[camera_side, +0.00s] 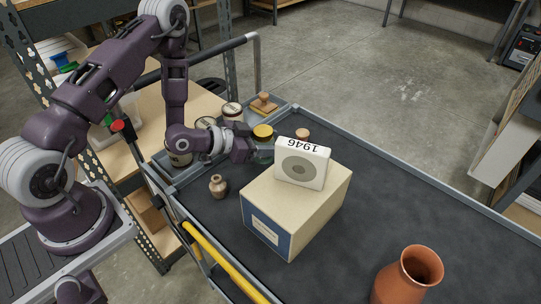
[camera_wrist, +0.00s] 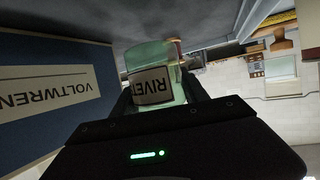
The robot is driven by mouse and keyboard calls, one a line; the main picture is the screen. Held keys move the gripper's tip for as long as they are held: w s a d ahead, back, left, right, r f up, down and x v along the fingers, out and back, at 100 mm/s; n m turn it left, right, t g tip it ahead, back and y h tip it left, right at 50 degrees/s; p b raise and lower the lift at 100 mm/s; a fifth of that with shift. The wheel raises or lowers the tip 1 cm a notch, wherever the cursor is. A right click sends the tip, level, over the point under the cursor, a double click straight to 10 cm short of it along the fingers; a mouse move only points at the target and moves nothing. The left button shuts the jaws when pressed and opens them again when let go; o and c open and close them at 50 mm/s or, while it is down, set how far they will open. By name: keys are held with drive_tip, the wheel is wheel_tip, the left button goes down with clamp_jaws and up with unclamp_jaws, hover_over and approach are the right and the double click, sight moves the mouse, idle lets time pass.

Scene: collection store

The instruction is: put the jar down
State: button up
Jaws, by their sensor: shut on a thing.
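The jar (camera_side: 264,136) is greenish glass with a yellow lid. In the side view it is at my gripper (camera_side: 262,150), behind the box and left of the 1946 block, and is partly hidden. In the wrist view the jar (camera_wrist: 150,55) is between the two fingers of my gripper (camera_wrist: 160,90), which are shut on it. Its label reads "RIVET", upside down in the picture. The dark cart top (camera_side: 350,240) is close to the jar's far end in the wrist view; I cannot tell whether they touch.
A cream box (camera_side: 305,205) with a blue end stands right beside the jar, with a white block marked 1946 (camera_side: 302,163) on it. A small vase (camera_side: 218,186) stands in front. A terracotta vase (camera_side: 408,278) is at the near right. Containers (camera_side: 231,111) stand behind.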

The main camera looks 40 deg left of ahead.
drive_tip(key=shift+f, duration=1.9)
drive_tip(key=shift+f, duration=0.1)
drive_tip(key=o, duration=1.5)
